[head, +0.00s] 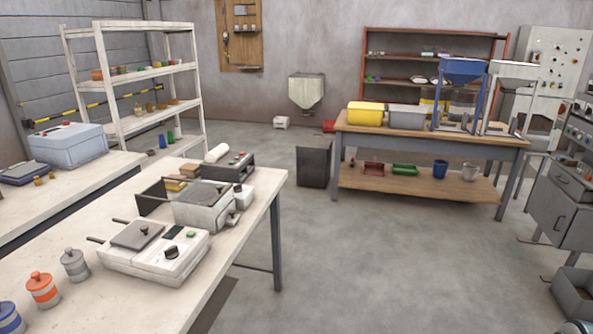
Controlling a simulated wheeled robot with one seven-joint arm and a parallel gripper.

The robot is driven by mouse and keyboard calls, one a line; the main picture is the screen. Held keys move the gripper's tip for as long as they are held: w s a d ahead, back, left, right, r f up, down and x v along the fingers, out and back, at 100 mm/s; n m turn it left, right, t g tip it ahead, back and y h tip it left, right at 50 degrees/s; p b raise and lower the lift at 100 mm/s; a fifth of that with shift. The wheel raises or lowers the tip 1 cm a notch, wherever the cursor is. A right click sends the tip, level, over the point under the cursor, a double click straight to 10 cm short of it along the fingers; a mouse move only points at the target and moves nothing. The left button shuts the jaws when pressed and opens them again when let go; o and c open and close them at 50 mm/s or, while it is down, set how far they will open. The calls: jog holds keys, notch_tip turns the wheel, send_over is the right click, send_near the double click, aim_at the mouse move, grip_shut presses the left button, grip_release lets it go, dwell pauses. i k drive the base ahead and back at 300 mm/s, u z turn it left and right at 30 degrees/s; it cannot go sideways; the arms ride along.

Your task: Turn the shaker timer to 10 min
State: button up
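I cannot tell for sure which device is the shaker. On the near white table a low white device (145,262) has a grey plate, a small dark display, a green button and a black knob (171,252) on its front right. Behind it stands a grey-white box device (204,207) with a dark top and a small white part at its right side. A dark box device (230,167) with small controls sits at the table's far end. Any timer markings and the knob settings are too small to read. My gripper is not in view.
Orange (43,290), grey (75,265) and blue lidded jars stand at the near table's left. The white table's edge (262,210) faces open floor (330,260). A wooden workbench (430,138) stands beyond; a grey drawer cabinet (560,205) is at right.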

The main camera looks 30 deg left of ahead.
aim_at(237, 187)
jog(key=u, duration=0.1)
jog(key=i, duration=1.55)
jog(key=u, duration=0.7)
jog(key=i, duration=1.15)
jog(key=u, duration=1.9)
jog(key=i, duration=0.8)
jog(key=u, duration=0.65)
